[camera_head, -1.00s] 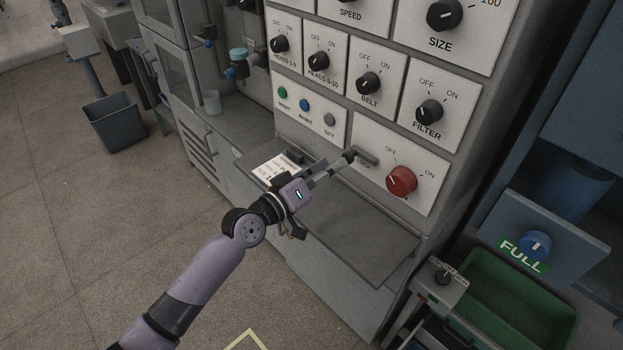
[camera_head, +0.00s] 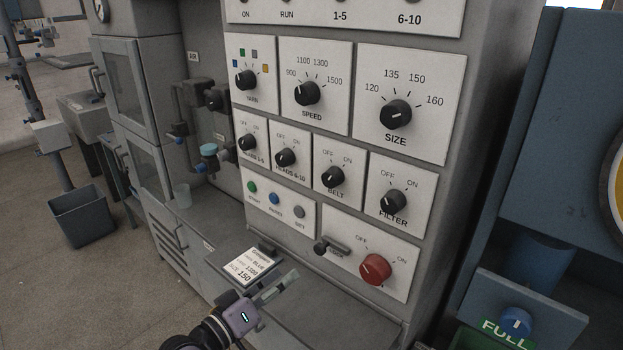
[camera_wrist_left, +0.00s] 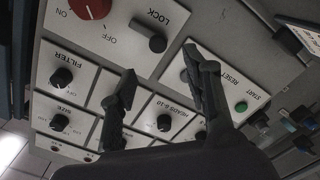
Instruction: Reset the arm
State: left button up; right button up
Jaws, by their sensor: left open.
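My left gripper (camera_head: 281,287) is low in the head view, in front of the control panel (camera_head: 408,238), over the ledge below it. Its jaws are open and empty, apart from the knobs. In the left wrist view its two dark fingers (camera_wrist_left: 162,68) stand spread before the panel, which appears upside down. The dark lock handle (camera_head: 332,245) sits on the panel just above the gripper in the head view; it also shows in the wrist view (camera_wrist_left: 148,36). The red OFF/ON knob (camera_head: 375,269) is right of it. My right gripper is not in view.
A paper card (camera_head: 248,265) reading 150 lies on the grey ledge (camera_head: 330,322). Above are several black knobs, including the size knob (camera_head: 396,114). A blue unit with a FULL sign (camera_head: 505,334) stands at the right. Open floor lies at the left, with a bin (camera_head: 82,215).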

pick_arm(q)
jog(key=s+d+f+m+g+y, duration=0.25)
jog(key=s+f+m+g, duration=0.2)
jog(key=s+f, duration=0.6)
jog(key=s+a+f+g+y, duration=0.35)
jog(key=s+a, duration=0.25)
jog(key=s, duration=0.3)
jog(key=s+a+f+g+y, duration=0.3)
jog(key=s+a+y, duration=0.1)
jog(key=s+a, duration=0.35)
jog(key=s+f+g, duration=0.1)
jog(key=s+f, duration=0.1)
jog(key=f, duration=1.2)
jog(key=s+f, duration=0.2)
jog(key=f, duration=1.3)
jog(key=s+a+f+g+b, duration=0.1)
jog(key=s+a+f, duration=0.1)
jog(key=s+f, duration=1.2)
jog(key=shift+s+a, duration=0.15)
jog(key=shift+s, duration=0.55)
